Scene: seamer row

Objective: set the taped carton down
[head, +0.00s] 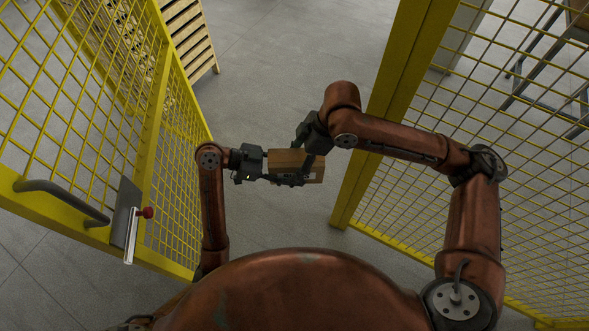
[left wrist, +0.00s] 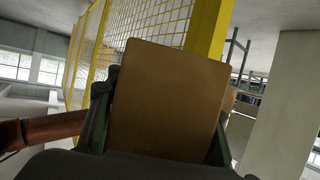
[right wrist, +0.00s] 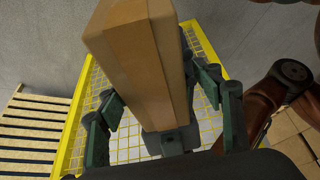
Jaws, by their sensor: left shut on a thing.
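The brown carton (head: 288,158) is held in the air in front of my body, between my two grippers. My left gripper (head: 284,178) is shut on it from the left. In the left wrist view, the carton's flat face (left wrist: 165,100) stands between the green fingers. My right gripper (head: 305,140) is at the carton's right part. In the right wrist view, its fingers (right wrist: 170,108) are spread wide, with the carton (right wrist: 145,60) ahead between them and gaps at the sides.
A yellow mesh gate (head: 158,130) with a handle stands at left, and a yellow mesh fence (head: 400,90) at right. Wooden slatted pallets (head: 190,35) lie beyond the left mesh. Grey floor (head: 285,65) is clear between the yellow frames.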

